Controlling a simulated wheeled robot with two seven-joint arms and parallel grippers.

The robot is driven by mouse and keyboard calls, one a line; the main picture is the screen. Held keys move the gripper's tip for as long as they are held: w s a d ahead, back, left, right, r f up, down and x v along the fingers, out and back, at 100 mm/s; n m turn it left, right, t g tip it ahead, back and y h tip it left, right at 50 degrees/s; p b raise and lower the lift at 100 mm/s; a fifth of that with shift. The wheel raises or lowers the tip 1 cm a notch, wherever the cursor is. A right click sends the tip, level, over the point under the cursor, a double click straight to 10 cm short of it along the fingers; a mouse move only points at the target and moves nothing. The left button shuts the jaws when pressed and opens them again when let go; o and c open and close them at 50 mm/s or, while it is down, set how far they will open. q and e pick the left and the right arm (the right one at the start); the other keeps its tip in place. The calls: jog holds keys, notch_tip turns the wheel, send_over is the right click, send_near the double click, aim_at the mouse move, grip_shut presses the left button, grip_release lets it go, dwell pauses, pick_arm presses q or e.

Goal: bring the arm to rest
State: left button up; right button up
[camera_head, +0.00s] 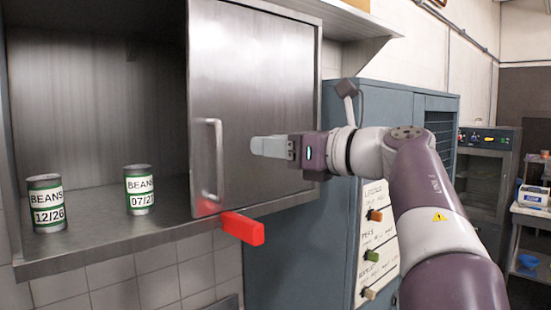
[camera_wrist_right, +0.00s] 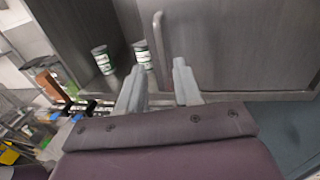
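My right gripper (camera_head: 268,147) is raised in front of the steel cabinet's sliding door (camera_head: 262,75), to the right of its vertical handle (camera_head: 214,160). In the right wrist view its two grey fingers (camera_wrist_right: 158,85) stand apart with nothing between them, and the door handle (camera_wrist_right: 160,45) shows beyond them. It appears clear of the handle. My right arm reaches in from the right. My left gripper is not in view.
The cabinet's left side is open. Two bean cans stand on its shelf, one marked 12/26 (camera_head: 47,204) and one marked 07/2-something (camera_head: 139,190). A red block (camera_head: 243,228) sticks out at the shelf edge. A blue-grey cabinet (camera_head: 290,250) stands right of it.

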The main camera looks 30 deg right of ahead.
jog(key=shift+s, duration=0.1)
dwell(0.4)
jog(key=w+d+f+m+t+h, duration=0.1)
jog(key=w+d+m+t+h, duration=0.2)
jog(key=d+m, duration=0.45)
jog(key=w+d+f+m+t+h, duration=0.15)
jog(key=d+m+h, duration=0.35)
jog(key=m, duration=0.6)
notch_tip(320, 180, down, 25)
jog(key=w+d+m+g+h+b, duration=0.2)
jog(key=m+g+h, duration=0.45)
jog(key=m, duration=1.05)
jog(key=s+a+f+m+g+y, duration=0.25)
jog(key=s+a+f+g, duration=0.2)
jog(key=f, duration=0.65)
jog(key=s+a+f+m+g+y, duration=0.1)
jog(key=s+a+f+m+g, duration=0.4)
jog(key=f, duration=0.6)
jog(key=s+a+f+n+g+y+b, duration=0.1)
jog(key=s+a+f+g+y, duration=0.1)
jog(key=s+a+f, duration=0.8)
jog(key=shift+s+a+f+n+g+y+b, duration=0.15)
jog(key=shift+s+a+n+g+y+b, duration=0.35)
jog(key=shift+s+a, duration=1)
